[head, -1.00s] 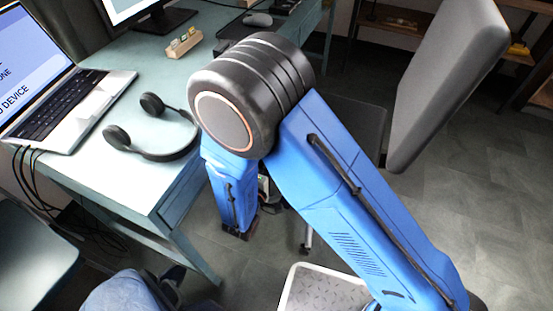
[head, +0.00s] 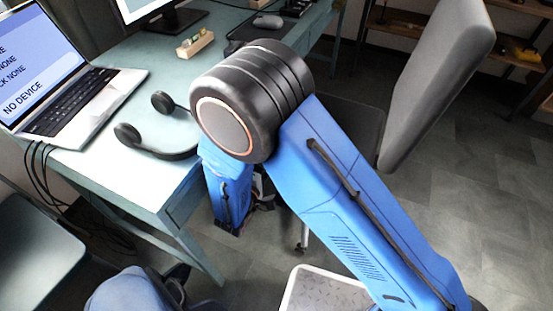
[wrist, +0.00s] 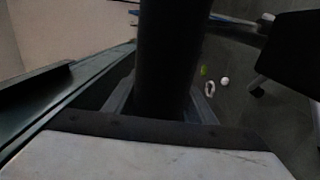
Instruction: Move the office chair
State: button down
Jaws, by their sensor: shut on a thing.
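The office chair shows its tall grey backrest (head: 438,85) at the right of the head view. Its dark seat (head: 352,125) is partly hidden behind my blue arm, and a leg with a caster (head: 301,240) shows below. In the wrist view a thick dark post (wrist: 170,55) runs up the middle, between the fingers of my gripper (wrist: 161,105). My gripper is shut on this post, which seems to be part of the chair. In the head view the fingertips are hidden behind my arm.
A pale teal desk (head: 110,185) on the left carries a laptop (head: 75,100), headphones (head: 160,140) and a monitor. Another seat (head: 35,250) and a blue rounded object (head: 135,290) are at lower left. Shelves (head: 400,25) stand behind. Grey floor (head: 480,200) is open at right.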

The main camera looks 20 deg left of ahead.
jog(key=shift+a, duration=0.7)
jog(key=c, duration=0.7)
grip_release()
jog(key=s+a, duration=0.2)
jog(key=s, duration=1.5)
jog(key=shift+s, duration=0.15)
jog(key=shift+s, duration=0.15)
